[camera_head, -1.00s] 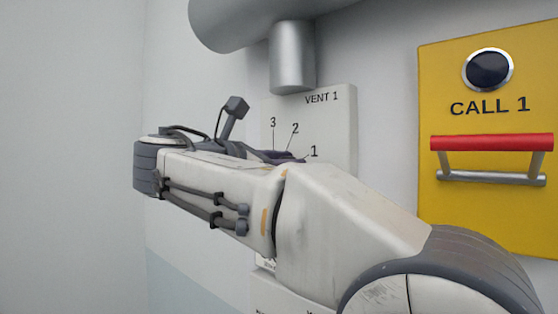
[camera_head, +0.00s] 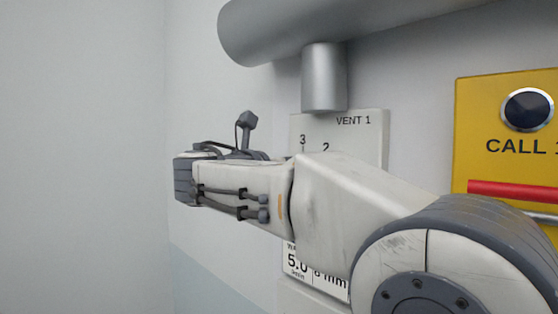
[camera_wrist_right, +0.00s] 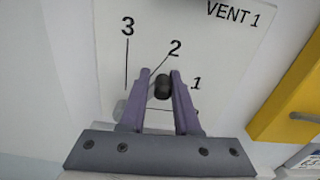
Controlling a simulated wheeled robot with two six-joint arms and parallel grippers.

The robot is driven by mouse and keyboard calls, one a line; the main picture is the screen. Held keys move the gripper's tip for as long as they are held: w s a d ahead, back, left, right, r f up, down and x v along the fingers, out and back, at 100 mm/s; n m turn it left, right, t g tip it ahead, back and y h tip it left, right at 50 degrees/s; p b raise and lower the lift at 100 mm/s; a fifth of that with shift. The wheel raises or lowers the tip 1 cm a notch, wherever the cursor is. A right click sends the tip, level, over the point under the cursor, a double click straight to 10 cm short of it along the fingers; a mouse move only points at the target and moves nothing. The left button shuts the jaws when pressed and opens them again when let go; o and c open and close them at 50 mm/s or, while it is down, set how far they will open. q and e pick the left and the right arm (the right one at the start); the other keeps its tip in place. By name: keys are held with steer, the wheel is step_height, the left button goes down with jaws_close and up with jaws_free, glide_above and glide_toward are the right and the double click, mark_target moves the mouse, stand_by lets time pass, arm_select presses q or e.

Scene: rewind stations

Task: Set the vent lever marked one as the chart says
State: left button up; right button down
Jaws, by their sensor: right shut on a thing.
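The VENT 1 plate (camera_head: 368,150) is on the wall, partly behind my right arm. In the right wrist view the plate (camera_wrist_right: 215,45) shows marks 3, 2 and 1 from left to right, with thin lines by them. The dark round lever knob (camera_wrist_right: 162,88) sits between the purple fingers of my right gripper (camera_wrist_right: 161,78), which is shut on it, just below the 2 and left of the 1. The lever's shaft is hidden. A white card (camera_head: 300,262) reading 5.0 and 8 mm shows below my arm, partly covered. My left gripper is out of view.
A yellow CALL panel (camera_head: 475,110) with a dark button (camera_head: 526,109) and a red bar (camera_head: 510,191) is on the wall at right. A grey pipe (camera_head: 324,78) comes down above the plate. The wall at left is bare.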

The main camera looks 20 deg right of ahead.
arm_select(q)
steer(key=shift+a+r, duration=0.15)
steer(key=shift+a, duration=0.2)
arm_select(e)
steer(key=shift+w+f, duration=0.1)
steer(key=c, duration=0.8)
jaws_free()
steer(key=shift+o, duration=0.2)
steer(key=shift+a, duration=0.1)
steer(key=shift+a, duration=0.35)
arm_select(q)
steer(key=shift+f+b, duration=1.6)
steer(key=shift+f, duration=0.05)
arm_select(e)
steer(key=v, duration=0.9)
steer(key=shift+s+a, duration=0.25)
steer(key=shift+a, duration=0.05)
steer(key=shift+c, duration=0.3)
